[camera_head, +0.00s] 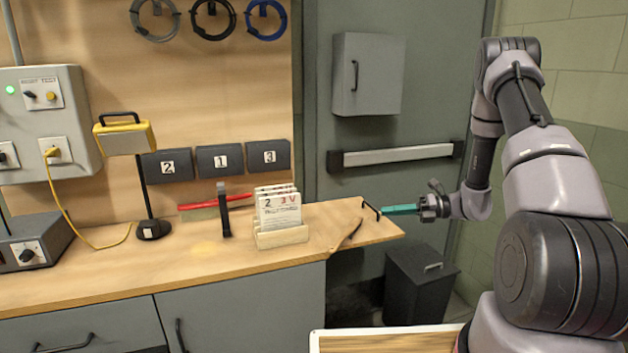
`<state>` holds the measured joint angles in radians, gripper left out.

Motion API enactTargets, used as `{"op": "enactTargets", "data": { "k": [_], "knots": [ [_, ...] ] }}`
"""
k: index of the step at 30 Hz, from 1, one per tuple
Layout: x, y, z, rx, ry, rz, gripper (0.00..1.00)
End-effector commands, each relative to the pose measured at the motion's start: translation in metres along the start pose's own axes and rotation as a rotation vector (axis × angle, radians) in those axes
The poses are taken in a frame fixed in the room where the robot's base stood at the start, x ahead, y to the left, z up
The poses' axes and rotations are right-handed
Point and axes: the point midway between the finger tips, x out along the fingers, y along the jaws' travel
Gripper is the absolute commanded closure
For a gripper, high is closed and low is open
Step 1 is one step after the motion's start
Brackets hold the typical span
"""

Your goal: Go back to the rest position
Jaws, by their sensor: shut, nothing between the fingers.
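My gripper (390,210) is at the right end of the workbench, at the end of my arm, which reaches in from the right. Its slim teal front part points left, close to the bench's right edge. It is shut and holds nothing. The small size of the fingers hides their detail. A small black bar-like piece (371,208) shows just left of the teal tip; I cannot tell whether they touch.
The wooden workbench (200,265) carries a card holder (281,238), a black stand (223,210) by a red bar, and a yellow lamp (125,137). A grey door (425,90) with a push bar (396,155) is behind my arm. A dark bin (420,283) stands below.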

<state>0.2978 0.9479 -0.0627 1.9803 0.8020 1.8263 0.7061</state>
Motion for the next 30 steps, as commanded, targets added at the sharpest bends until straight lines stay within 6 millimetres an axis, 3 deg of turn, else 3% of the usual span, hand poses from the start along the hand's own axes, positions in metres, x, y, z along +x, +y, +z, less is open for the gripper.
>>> {"op": "enactTargets", "data": {
  "k": [1,3,12,21,30],
  "knots": [
    [0.002,0.026,0.007,-0.098,0.057,-0.012,1.00],
    [0.003,0.056,0.009,-0.229,0.137,-0.028,1.00],
    [-0.002,0.171,0.000,-0.796,0.475,-0.093,1.00],
    [-0.025,0.260,-0.027,-1.368,0.817,-0.165,1.00],
    [-0.059,0.330,-0.053,-1.924,1.178,-0.262,1.00]
  ]
}}
